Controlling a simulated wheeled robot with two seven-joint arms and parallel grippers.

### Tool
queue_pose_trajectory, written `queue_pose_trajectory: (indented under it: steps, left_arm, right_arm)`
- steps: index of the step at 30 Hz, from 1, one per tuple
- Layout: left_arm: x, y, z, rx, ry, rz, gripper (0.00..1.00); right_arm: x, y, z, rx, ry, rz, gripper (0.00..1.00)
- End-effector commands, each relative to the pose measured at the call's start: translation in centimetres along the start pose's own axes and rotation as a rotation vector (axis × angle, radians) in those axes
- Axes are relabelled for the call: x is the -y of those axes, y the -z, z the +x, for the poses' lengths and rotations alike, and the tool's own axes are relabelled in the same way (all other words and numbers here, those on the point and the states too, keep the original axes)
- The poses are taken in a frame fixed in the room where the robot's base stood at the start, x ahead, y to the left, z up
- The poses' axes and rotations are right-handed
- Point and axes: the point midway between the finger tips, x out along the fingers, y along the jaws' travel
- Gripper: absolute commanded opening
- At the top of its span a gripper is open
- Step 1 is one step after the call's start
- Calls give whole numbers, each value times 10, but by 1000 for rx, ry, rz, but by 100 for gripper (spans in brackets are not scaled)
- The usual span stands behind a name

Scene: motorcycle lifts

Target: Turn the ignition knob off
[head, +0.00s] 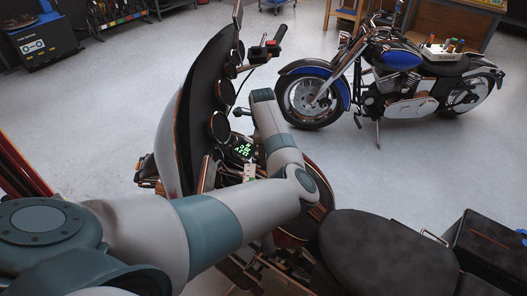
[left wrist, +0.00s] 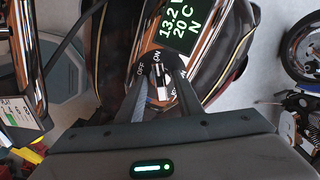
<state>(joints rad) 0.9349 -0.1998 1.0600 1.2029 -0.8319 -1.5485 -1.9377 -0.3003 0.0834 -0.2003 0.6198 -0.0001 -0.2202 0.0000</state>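The ignition knob (left wrist: 161,86) shows in the left wrist view as a small dark and light piece on the motorcycle's dash, below a lit display (left wrist: 180,22). Lettering reading OFF and ON sits just above it, and the knob's upper end points roughly toward ON. My left gripper (left wrist: 160,80) has one dark finger on each side of the knob. A gap seems to show on both sides, so the fingers look open around it. In the head view my left arm reaches over the near motorcycle (head: 212,105) and hides the knob and fingers. My right gripper is not in view.
The near motorcycle's handlebar grip (head: 272,48), round gauges (head: 220,125) and seat (head: 385,250) surround my arm. A white tag (head: 249,172) sits by the display. A blue motorcycle (head: 390,85) stands at the back right. Open floor (head: 390,170) lies between them.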

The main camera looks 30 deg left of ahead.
Motion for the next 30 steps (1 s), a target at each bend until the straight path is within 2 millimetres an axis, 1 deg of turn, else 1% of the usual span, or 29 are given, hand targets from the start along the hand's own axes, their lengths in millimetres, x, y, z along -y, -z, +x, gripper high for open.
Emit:
queue_pose_trajectory:
  steps: [4, 5, 6, 8, 9, 20, 26, 30]
  left_arm:
    - [0, 0, 0, 0, 0, 0, 33]
    - [0, 0, 0, 0, 0, 0, 26]
    - [0, 0, 0, 0, 0, 0, 16]
    - [0, 0, 0, 0, 0, 0, 2]
    - [0, 0, 0, 0, 0, 0, 0]
    - [0, -1, -1, 1, -1, -24, 0]
    - [0, -1, -1, 2, -5, -96, 0]
    - [1, -1, -1, 3, -9, -181, 0]
  right_arm:
    - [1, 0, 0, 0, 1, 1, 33]
    - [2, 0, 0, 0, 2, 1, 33]
    - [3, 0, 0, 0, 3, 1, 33]
    - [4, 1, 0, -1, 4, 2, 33]
    - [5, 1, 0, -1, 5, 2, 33]
    - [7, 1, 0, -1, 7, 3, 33]
    - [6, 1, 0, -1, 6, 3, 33]
    - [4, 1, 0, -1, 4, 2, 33]
